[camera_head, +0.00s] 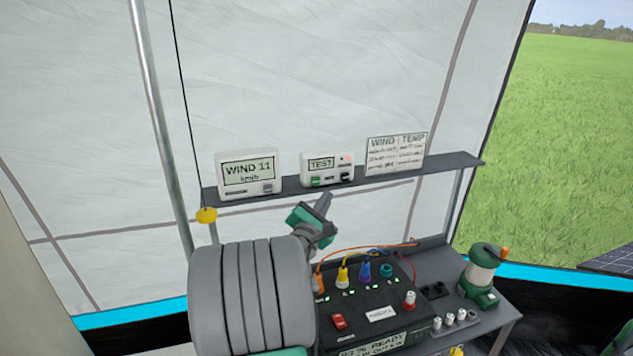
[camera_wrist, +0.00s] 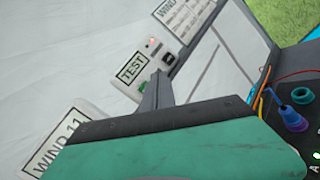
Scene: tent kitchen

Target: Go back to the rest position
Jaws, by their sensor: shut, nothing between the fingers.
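My gripper (camera_head: 322,207) is shut and empty. In the head view it is raised in front of the shelf, just below the small white box marked TEST (camera_head: 324,168). In the wrist view my gripper's fingers (camera_wrist: 157,90) point up at the TEST box (camera_wrist: 137,68), overlapping its lower edge by the green button. A small red light shows on that box. I cannot tell from these views whether the fingertips touch it. My thick grey arm hides part of the tent wall and the bench's left side.
A WIND 11 display (camera_head: 248,174) and a WIND/TEMP card (camera_head: 395,153) stand on the shelf (camera_head: 440,163). Below is a black power box (camera_head: 375,315) with coloured plugs and cables. A green lantern (camera_head: 482,272) stands to its right.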

